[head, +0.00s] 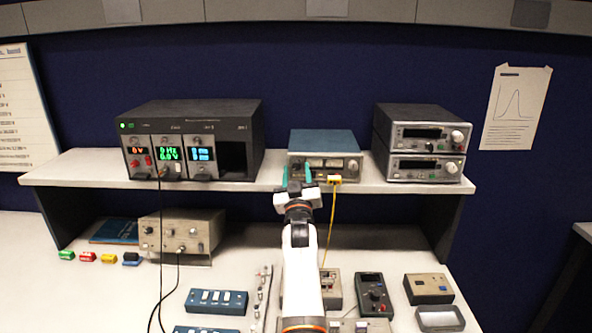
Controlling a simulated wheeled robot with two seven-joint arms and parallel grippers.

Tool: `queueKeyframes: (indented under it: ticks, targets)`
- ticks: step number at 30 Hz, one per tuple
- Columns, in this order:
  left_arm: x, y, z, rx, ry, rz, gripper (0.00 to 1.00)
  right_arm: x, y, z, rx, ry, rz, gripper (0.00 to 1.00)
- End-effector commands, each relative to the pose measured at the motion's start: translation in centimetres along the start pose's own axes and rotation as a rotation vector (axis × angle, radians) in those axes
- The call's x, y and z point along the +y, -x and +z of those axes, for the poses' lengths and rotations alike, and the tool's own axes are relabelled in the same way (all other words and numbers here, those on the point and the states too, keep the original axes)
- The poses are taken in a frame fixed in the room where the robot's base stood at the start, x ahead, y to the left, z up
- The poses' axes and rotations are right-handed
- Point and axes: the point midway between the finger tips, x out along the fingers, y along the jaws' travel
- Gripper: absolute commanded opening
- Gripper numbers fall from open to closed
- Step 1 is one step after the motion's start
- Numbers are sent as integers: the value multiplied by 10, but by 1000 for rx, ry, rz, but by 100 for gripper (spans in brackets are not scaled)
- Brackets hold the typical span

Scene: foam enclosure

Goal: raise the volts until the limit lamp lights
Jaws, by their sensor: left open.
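My left gripper (297,177) is open, with two teal fingertips spread in front of the blue-topped unit (325,142) on the shelf. The gripper covers the left lower part of that unit's front; I cannot tell whether it touches. The unit has meter windows, a knob (353,165) at the right and a yellow plug (334,179) below. The black rack (190,115) at the left of the shelf has lit displays: a red one (138,150) seems to read 0 V, a green one (171,155) 0 Hz and 0.0 V. I cannot make out a limit lamp. My right gripper is not in view.
Two stacked grey instruments (420,142) stand at the right of the shelf (95,172). A beige box (182,236) sits beneath the shelf at left. A yellow cable (328,230) hangs beside my arm; a black cable hangs from the rack. Switch boxes (217,301) and a dark meter (373,294) lie on the bench.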

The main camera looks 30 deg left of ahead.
Motion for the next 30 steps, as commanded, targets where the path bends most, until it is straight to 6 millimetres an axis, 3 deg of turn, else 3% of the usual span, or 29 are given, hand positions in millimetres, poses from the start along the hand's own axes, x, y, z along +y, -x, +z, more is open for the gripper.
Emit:
queueKeyframes:
  ticks: [5,12,14,23,30]
  targets:
    - [0,0,0,0,1,0,44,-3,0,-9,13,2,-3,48]
    - [0,0,0,0,1,0,7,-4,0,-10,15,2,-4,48]
    - [0,0,0,0,1,0,0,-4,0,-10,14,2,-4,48]
    - [1,0,0,3,-40,-16,0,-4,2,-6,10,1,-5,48]
    - [3,0,1,5,-177,-72,0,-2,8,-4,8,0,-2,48]
